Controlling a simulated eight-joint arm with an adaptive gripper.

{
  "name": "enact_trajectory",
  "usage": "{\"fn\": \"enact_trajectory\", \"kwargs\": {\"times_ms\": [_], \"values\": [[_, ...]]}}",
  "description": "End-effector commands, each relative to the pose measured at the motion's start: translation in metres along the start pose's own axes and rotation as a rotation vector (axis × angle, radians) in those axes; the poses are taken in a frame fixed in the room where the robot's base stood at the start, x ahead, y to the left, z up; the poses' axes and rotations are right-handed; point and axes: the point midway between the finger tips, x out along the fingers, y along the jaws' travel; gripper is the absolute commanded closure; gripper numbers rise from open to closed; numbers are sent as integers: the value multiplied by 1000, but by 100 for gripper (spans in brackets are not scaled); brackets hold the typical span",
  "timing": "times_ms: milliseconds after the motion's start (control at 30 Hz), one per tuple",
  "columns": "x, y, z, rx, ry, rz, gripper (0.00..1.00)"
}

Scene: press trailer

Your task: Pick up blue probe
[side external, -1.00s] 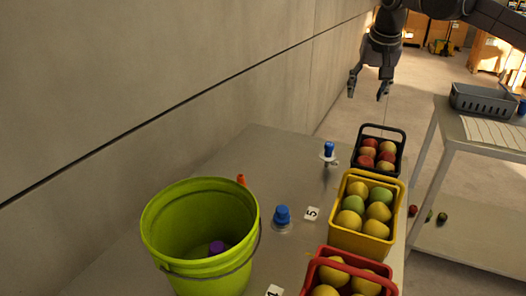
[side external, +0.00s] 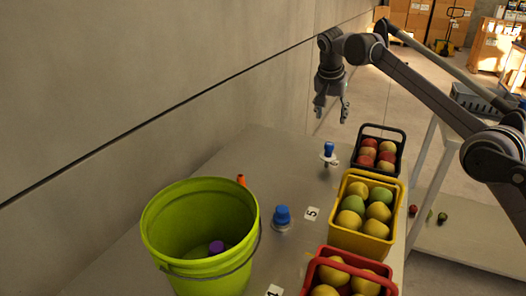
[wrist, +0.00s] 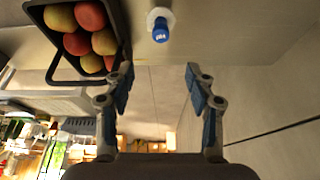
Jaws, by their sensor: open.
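A blue probe marked "pH" with a white collar (wrist: 160,29) is at the top middle of the wrist view. In the side view a blue-topped probe (side external: 328,149) stands upright at the far end of the table, by the black basket. A second blue-capped piece (side external: 282,214) stands nearer, between the bucket and the yellow basket. My gripper (side external: 331,108) is open and empty, pointing down above the far end of the table. In the wrist view its fingers (wrist: 159,76) are spread apart, and the probe is beyond the tips, touching neither.
A black basket of fruit (side external: 359,152) is close to the far probe. A yellow basket (side external: 354,237) and a red basket (side external: 325,265) line the right side. A green bucket (side external: 165,225) holds a purple-topped piece. A wall (side external: 150,80) runs along the left.

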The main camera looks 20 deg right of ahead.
Motion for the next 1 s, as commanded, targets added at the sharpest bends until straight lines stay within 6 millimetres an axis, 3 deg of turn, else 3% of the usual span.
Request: {"fn": "enact_trajectory", "kwargs": {"times_ms": [400, 800, 1000], "values": [[34, 1, 14, -1, 0, -1, 45], [83, 0, 15, 0, 0, -2, 45], [94, 0, 15, -1, 0, -2, 45]]}}
